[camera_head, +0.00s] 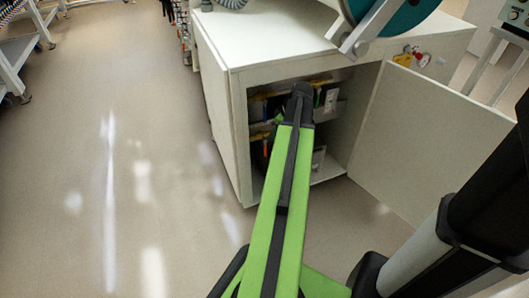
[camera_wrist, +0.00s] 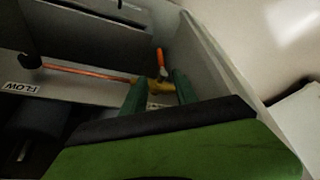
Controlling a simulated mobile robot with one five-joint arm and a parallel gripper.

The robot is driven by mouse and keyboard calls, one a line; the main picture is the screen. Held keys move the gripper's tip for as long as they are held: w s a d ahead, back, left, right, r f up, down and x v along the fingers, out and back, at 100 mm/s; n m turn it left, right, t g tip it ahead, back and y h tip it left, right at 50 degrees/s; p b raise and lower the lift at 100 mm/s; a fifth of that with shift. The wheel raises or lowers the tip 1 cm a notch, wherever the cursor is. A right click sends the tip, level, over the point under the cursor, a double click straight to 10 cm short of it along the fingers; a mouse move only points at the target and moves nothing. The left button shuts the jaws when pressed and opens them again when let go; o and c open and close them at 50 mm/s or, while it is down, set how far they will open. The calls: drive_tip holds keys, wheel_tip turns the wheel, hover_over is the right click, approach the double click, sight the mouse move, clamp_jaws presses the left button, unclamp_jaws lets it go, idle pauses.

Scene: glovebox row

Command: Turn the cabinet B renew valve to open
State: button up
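In the wrist view a small brass valve (camera_wrist: 155,87) with an orange lever (camera_wrist: 160,60) sits at the end of a copper-coloured pipe (camera_wrist: 90,72). The lever points up in the picture, across the line of the pipe. My gripper (camera_wrist: 157,92) has its two dark green fingers apart, one on each side of the valve body in the picture. I cannot tell whether they touch it. No lettering naming the valve or cabinet is readable. In the head view my arm reaches into the open white cabinet (camera_head: 285,48); the fingertips and this valve are hidden there.
A "FLOW" label (camera_wrist: 20,88) appears upside down left of the pipe. A pale wall stands close to the right finger. In the head view the open cabinet door (camera_head: 425,130) stands to the right. Floor at left is clear.

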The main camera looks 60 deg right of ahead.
sight(265, 148)
drive_tip(key=b+x, duration=1)
drive_tip(key=x, duration=0.3)
drive_tip(key=shift+f+b, duration=0.2)
drive_tip(key=shift+b, duration=0.2)
drive_tip(key=shift+r, duration=0.1)
clamp_jaws()
